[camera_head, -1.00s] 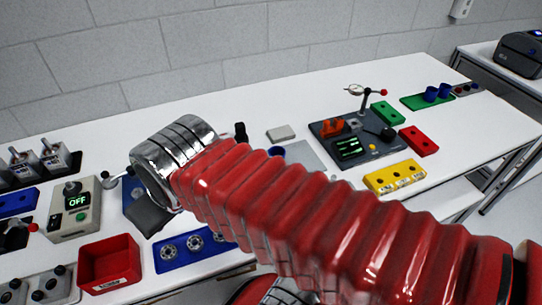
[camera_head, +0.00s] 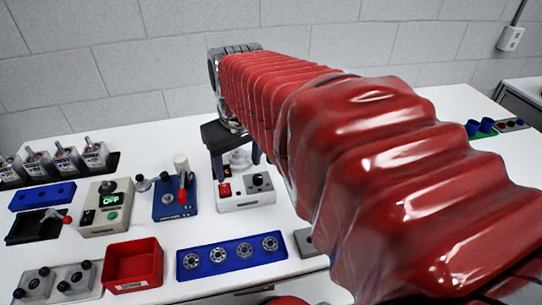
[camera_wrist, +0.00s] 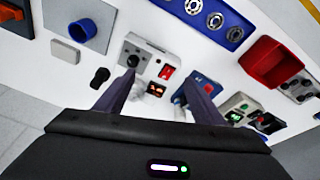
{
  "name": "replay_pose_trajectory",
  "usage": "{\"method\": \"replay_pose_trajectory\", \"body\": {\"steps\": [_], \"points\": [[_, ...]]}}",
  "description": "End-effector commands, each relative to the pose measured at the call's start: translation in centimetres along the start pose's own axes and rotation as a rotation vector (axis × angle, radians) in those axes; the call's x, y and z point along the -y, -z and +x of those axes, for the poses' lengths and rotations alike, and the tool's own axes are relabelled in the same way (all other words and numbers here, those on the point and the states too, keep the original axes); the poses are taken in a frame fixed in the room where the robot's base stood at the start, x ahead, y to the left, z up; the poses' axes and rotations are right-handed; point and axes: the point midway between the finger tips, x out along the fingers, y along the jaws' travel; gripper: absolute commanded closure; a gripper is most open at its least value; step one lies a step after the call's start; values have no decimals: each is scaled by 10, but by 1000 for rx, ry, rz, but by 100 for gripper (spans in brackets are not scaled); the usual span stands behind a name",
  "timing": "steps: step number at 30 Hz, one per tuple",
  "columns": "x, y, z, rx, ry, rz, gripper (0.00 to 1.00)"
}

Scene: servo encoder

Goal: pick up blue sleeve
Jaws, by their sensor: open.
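In the wrist view a blue sleeve (camera_wrist: 82,30), a short hollow cylinder, stands on a grey plate (camera_wrist: 68,14) at upper left. Two more blue sleeves, one (camera_head: 472,128) and another (camera_head: 487,125), stand on a green board at far right in the head view. My gripper (camera_wrist: 158,78) is open and empty, its fingers spread over a white box with a black knob. It also shows in the head view (camera_head: 237,170), above the table and apart from the sleeves.
The white box (camera_head: 245,192) lies under my gripper. A blue bearing tray (camera_head: 232,258), a red bin (camera_head: 133,265) and a control box reading OFF (camera_head: 106,214) stand at front and left. A black knob-shaped piece (camera_wrist: 99,77) lies near the grey plate.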

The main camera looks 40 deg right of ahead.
Motion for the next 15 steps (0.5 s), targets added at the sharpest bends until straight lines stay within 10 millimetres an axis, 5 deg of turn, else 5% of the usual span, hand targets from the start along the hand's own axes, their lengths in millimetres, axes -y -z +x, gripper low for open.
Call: {"method": "replay_pose_trajectory", "body": {"steps": [7,15], "points": [[-81,17,17,110,-11,89,37],[-173,13,40,216,7,179,37]]}}
